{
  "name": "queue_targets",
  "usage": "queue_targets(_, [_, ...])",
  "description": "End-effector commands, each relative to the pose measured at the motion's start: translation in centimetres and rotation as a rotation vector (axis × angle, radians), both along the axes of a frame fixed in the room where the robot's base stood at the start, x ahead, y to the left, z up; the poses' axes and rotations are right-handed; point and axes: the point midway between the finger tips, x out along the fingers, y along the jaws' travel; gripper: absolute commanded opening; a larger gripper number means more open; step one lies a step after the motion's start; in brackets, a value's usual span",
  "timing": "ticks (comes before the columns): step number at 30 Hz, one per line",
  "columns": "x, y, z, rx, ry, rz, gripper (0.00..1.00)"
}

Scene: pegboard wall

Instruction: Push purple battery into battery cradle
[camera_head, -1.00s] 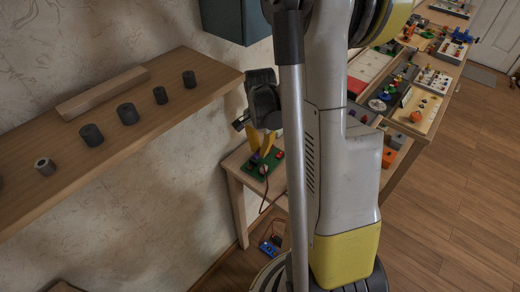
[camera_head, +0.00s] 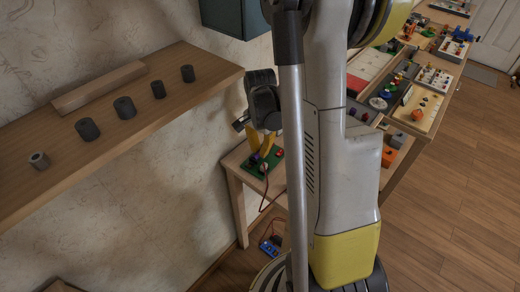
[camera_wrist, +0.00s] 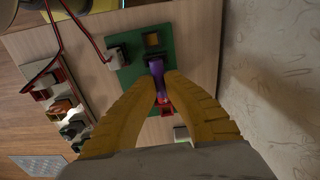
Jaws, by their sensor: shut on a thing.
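The purple battery (camera_wrist: 156,68) is between the yellow fingertips of my gripper (camera_wrist: 163,88) in the wrist view. It lies over the green board (camera_wrist: 136,55), which bears the cradle; the fingers and battery hide much of that part, so I cannot tell how deep the battery sits. In the head view my gripper (camera_head: 262,142) points down at the green board (camera_head: 256,168) on the small wooden table, with a bit of purple at its tips.
A white block with red and black wires (camera_wrist: 116,57) is on the board's left side. A red part (camera_head: 279,153) is at the board's right in the head view. A wooden shelf (camera_head: 190,105) with several dark cylinders runs along the wall at left.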

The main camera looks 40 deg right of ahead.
Motion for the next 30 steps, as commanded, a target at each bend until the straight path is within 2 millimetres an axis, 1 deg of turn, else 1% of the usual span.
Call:
queue_targets(6, [0.0,0.0,-0.6,0.000,0.000,0.000,0.00])
queue_targets(7, [0.0,0.0,-0.6,0.000,0.000,0.000,0.16])
queue_targets(8, [0.0,0.0,-0.5,0.000,0.000,0.000,0.25])
queue_targets(9, [0.0,0.0,-0.5,0.000,0.000,0.000,0.31])
queue_targets(20, [0.0,0.0,-0.3,0.000,0.000,0.000,0.31])
queue_targets(30, [0.0,0.0,1.8,0.000,0.000,0.000,0.31])
